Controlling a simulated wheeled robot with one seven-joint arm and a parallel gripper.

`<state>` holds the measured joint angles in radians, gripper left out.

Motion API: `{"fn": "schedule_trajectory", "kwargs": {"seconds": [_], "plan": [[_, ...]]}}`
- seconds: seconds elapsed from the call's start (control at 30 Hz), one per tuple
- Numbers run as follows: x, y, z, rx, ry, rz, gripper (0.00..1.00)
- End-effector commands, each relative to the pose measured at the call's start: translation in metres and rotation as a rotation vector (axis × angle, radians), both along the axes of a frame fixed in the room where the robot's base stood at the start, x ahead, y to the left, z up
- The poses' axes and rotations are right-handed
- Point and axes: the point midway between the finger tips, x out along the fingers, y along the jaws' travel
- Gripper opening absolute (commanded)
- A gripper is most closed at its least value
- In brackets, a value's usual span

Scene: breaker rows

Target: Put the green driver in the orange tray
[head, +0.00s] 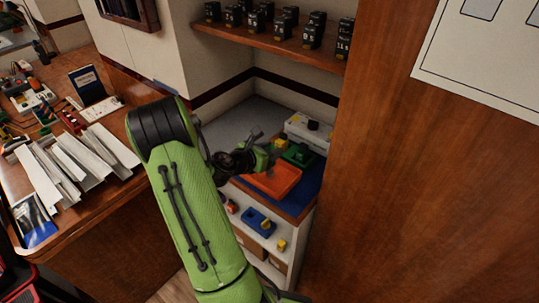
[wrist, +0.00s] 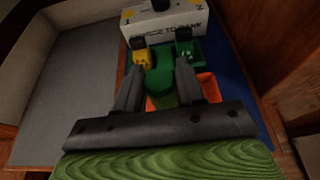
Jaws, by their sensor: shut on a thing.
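The orange tray (head: 268,184) sits on the blue mat in the low cabinet nook. It also shows in the wrist view (wrist: 209,88), partly hidden behind my fingers. My gripper (wrist: 160,82) is shut on the green driver (wrist: 158,80), whose rounded green part shows between the two dark fingers. In the head view my gripper (head: 264,152) is over the back left part of the tray. The driver's lower end is hidden, so I cannot tell whether it touches the tray.
A white lettered box (head: 308,133) stands behind the tray. A green block (head: 299,155) and a yellow block (wrist: 145,57) sit in front of it. Grey surface (wrist: 52,85) on the left is clear. A shelf with black breakers (head: 290,38) hangs above; a wood panel (head: 420,170) stands right.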

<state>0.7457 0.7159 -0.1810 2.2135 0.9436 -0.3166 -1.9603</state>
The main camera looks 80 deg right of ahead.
Motion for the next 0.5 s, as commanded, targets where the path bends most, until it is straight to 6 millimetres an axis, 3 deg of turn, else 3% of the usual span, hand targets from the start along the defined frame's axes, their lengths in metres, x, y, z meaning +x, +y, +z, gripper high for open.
{"fn": "schedule_trajectory", "kwargs": {"seconds": [0.3,0.33,0.5], "plan": [[0.0,-0.0002,-0.0051,-0.002,0.0,0.0,0.07],[0.0001,-0.0001,-0.0056,-0.001,0.0,0.0,0.4],[0.0,-0.0002,-0.0046,-0.002,-0.001,-0.001,0.64]]}}
